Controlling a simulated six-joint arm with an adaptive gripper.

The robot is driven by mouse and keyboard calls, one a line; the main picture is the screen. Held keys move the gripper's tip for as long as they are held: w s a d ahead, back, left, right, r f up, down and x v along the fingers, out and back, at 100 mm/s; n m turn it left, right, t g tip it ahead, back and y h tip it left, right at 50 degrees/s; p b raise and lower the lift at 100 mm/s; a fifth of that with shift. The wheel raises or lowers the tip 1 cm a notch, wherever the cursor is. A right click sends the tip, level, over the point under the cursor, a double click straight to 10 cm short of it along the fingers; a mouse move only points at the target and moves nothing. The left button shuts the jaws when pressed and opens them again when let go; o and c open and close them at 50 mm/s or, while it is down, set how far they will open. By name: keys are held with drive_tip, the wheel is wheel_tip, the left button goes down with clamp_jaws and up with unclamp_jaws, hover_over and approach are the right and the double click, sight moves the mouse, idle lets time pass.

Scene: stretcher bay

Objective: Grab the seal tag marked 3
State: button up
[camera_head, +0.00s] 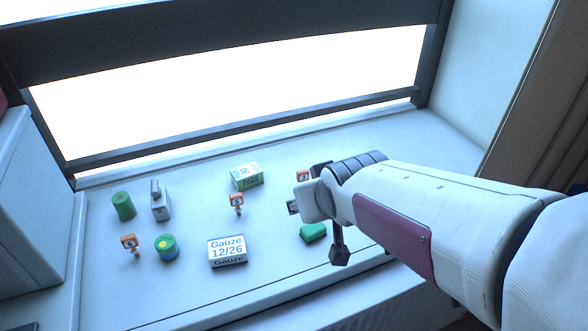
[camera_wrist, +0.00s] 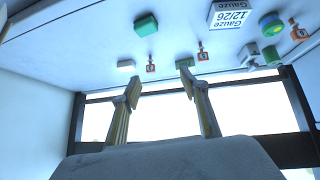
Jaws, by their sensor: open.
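Three small orange seal tags stand on the white sill. One tag (camera_head: 303,175) is at the back right, partly hidden by my gripper; its digit looks like 3 but is small. It also shows in the wrist view (camera_wrist: 151,66), beyond and between my fingertips. A second tag (camera_head: 237,202) stands mid-sill, and a third tag (camera_head: 129,243) at the front left; their digits are hard to read. My gripper (camera_head: 316,210) is open and empty above the right part of the sill. Its two spread fingers show in the wrist view (camera_wrist: 159,84), apart from the tag.
A green block (camera_head: 313,232) lies near my gripper. A PADS box (camera_head: 247,177), Gauze box (camera_head: 227,251), green cylinder (camera_head: 123,206), grey item (camera_head: 160,200) and green-topped tin (camera_head: 167,249) stand leftward. A whitish block (camera_wrist: 126,64) lies beside the tag. The window is behind.

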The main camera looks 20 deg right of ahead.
drive_tip(key=w+d+f+t, duration=0.1)
drive_tip(key=w+d+f, duration=0.15)
drive_tip(key=w, duration=0.25)
drive_tip(key=w+d+f+t, duration=0.1)
drive_tip(key=w+d+f, duration=0.15)
drive_tip(key=w, duration=0.35)
drive_tip(key=t, duration=0.3)
approach(303, 172)
drive_tip(key=w, duration=0.1)
drive_tip(key=shift+w+d+f+y, duration=0.2)
drive_tip(key=shift+w+f, duration=0.1)
drive_tip(key=shift+f, duration=0.2)
drive_tip(key=shift+w+d+f+y, duration=0.1)
drive_tip(key=shift+w+d+f, duration=0.15)
drive_tip(key=shift+f, duration=0.25)
drive_tip(key=shift+x, duration=1.3)
drive_tip(key=shift+w, duration=0.1)
drive_tip(key=shift+r+x, duration=0.2)
drive_tip(key=shift+x, duration=1.05)
drive_tip(key=shift+r+x, duration=0.2)
drive_tip(key=shift+x, duration=1.05)
drive_tip(key=shift+w, duration=0.2)
drive_tip(key=c, duration=0.9)
